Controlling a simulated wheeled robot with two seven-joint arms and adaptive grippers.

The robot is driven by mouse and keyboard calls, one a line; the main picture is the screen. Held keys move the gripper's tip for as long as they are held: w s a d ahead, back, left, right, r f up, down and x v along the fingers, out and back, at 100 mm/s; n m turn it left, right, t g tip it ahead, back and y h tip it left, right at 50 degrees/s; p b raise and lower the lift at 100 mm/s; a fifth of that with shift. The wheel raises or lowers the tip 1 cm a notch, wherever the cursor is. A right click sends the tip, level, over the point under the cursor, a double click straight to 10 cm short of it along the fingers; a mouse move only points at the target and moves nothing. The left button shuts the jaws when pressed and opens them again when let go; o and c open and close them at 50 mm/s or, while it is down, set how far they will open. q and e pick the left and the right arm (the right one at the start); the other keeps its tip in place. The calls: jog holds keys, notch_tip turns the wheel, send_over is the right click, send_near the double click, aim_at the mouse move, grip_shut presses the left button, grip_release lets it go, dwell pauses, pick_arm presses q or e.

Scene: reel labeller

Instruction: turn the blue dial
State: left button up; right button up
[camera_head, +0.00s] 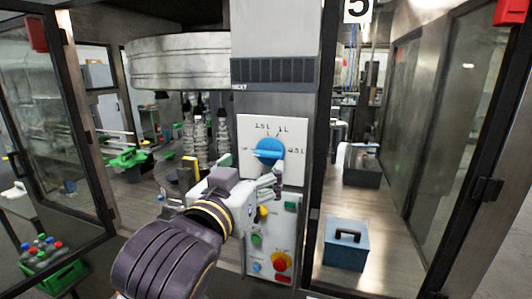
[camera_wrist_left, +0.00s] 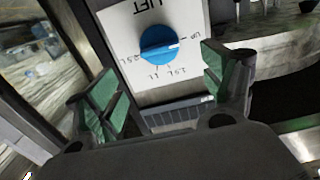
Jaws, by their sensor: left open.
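The blue dial (camera_head: 269,150) sits on a white plate (camera_head: 288,128) with size marks, on the front of the machine's grey column. In the left wrist view the round blue dial (camera_wrist_left: 159,45) shows ahead, between the two green-padded fingers but beyond their tips. Its white pointer mark lies toward the right of that picture, near the UP label. My left gripper (camera_head: 252,172) is just below and in front of the dial in the head view. It is open and empty in the left wrist view (camera_wrist_left: 160,75), apart from the dial. My right gripper is not in view.
Below the plate are a red knob (camera_head: 281,262), a green button (camera_head: 257,240) and a small blue button (camera_head: 256,267). A blue box with a handle (camera_head: 346,244) stands on the surface to the right. Dark-framed glass doors (camera_head: 452,120) flank the machine.

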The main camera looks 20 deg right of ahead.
aim_at(266, 154)
pick_arm(q)
jog(key=shift+p+x, duration=1.2)
jog(key=shift+x, duration=3.6)
jog(key=c, duration=1)
jog(key=shift+c, duration=0.2)
